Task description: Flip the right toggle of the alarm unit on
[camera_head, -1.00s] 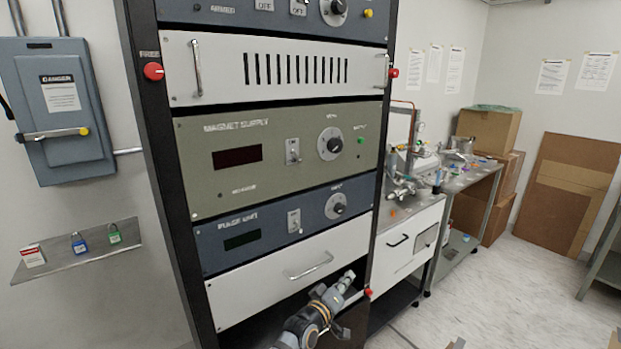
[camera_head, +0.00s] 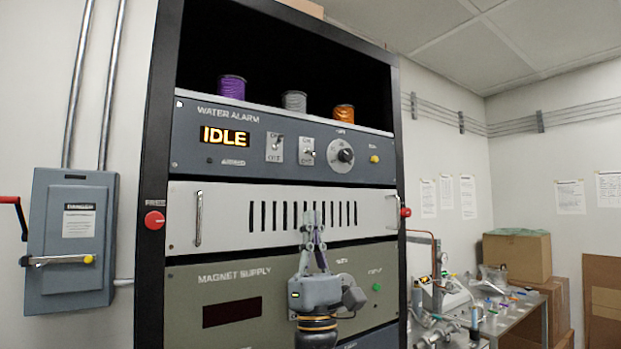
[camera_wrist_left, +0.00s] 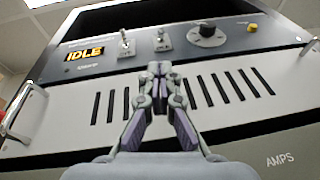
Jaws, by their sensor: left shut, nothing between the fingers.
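The water alarm unit (camera_head: 225,164) is a dark blue-grey panel high in the rack, with an amber "IDLE" display (camera_head: 226,135). It has two toggles on white plates: the left toggle (camera_head: 274,147) and the right toggle (camera_head: 307,151). In the left wrist view the right toggle (camera_wrist_left: 161,41) shows just beyond the fingertips. My left gripper (camera_head: 313,215) is shut and empty, pointing up in front of the slotted white panel, below the right toggle and apart from it. It also shows in the left wrist view (camera_wrist_left: 158,70). My right gripper is not in view.
A round knob (camera_head: 345,155) and a yellow button (camera_head: 374,159) sit right of the toggles. The slotted panel has side handles (camera_head: 198,218). Red knobs (camera_head: 155,220) stick out on the rack frame. Spools (camera_head: 232,90) stand on the shelf above.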

